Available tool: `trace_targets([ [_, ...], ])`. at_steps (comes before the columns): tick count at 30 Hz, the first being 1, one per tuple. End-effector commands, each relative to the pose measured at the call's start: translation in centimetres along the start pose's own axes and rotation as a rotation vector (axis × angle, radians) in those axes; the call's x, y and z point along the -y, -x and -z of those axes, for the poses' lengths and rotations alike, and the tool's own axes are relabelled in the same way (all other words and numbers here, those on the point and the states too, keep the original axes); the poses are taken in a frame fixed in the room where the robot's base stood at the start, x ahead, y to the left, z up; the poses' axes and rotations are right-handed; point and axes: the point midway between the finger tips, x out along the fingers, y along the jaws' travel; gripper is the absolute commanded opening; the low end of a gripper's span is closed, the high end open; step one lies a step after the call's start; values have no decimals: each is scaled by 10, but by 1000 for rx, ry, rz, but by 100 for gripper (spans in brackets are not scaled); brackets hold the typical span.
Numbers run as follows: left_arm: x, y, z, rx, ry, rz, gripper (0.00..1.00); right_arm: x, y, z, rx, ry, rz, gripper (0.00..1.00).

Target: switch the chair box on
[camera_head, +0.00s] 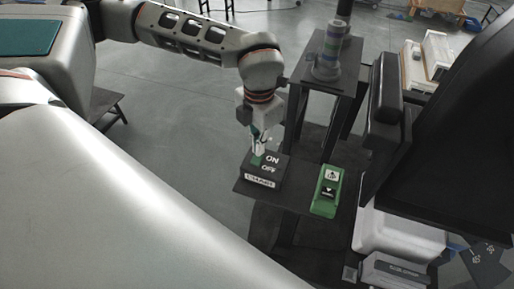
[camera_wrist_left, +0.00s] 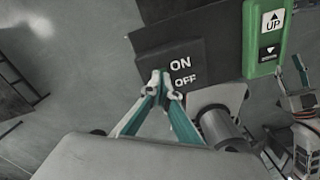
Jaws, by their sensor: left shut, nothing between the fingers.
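The chair box is a black box (camera_head: 281,178) on a dark shelf, with white ON and OFF lettering on top and a label on its front that seems to read CHAIR. It also shows in the left wrist view (camera_wrist_left: 200,47). My left gripper (camera_head: 257,160) points down at the box's top, just left of the lettering. In the left wrist view its teal fingertips (camera_wrist_left: 163,84) meet with nothing between them, beside OFF. Whether they touch the box I cannot tell. The switch is hidden. What looks like my right gripper (camera_wrist_left: 300,72) is at the right of that view, its jaws unclear.
A green box (camera_head: 327,191) with UP and down buttons sits right of the chair box. A dark post with a banded cylinder (camera_head: 329,55) rises behind. A large black panel (camera_head: 462,130) and a white box (camera_head: 398,232) crowd the right. Open floor lies left.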

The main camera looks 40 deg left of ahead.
Motion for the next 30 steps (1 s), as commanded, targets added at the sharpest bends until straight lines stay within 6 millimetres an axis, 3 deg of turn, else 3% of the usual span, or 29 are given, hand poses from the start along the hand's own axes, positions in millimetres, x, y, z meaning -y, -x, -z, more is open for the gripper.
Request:
trace_targets([
  [30, 0, -12, 0, -1, 0, 0, 0, 2, -4, -8, 4, -1, 1, 40],
])
